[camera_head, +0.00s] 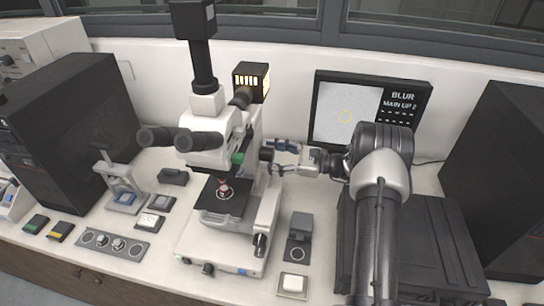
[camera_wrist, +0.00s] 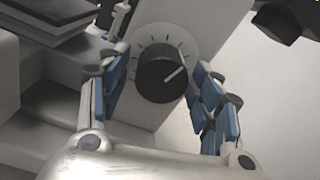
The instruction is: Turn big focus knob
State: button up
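In the wrist view a round black knob (camera_wrist: 162,78) with a white pointer line sits on a pale dial with tick marks. The pointer is towards the upper right. My gripper (camera_wrist: 162,62) is open, with one blue-padded finger on each side of the knob. Gaps show between the fingers and the knob's sides, so it does not look gripped. In the head view my gripper (camera_head: 276,157) reaches in from the right to the side of the white microscope (camera_head: 262,205). The knob there is mostly hidden by the fingers.
The monitor (camera_head: 345,112) behind reads "BLUR" and "MAIN UP 2". A lower black knob (camera_head: 260,243) is on the microscope's right side. A small grey device (camera_head: 300,228) and a white-topped block (camera_head: 292,284) stand right of the base. A black box (camera_head: 440,240) lies beneath my arm.

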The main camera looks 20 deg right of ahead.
jog(key=c, duration=0.9)
jog(key=shift+m, duration=0.4)
jog(key=m+p, duration=0.3)
jog(key=m, duration=0.1)
jog(key=shift+s+r+m, duration=0.1)
jog(key=shift+m, duration=0.2)
jog(key=m+p, duration=0.2)
jog(key=m, duration=0.4)
jog(key=shift+a, duration=0.1)
jog(key=shift+m, duration=0.3)
jog(key=o, duration=1.1)
jog(key=shift+c, duration=0.2)
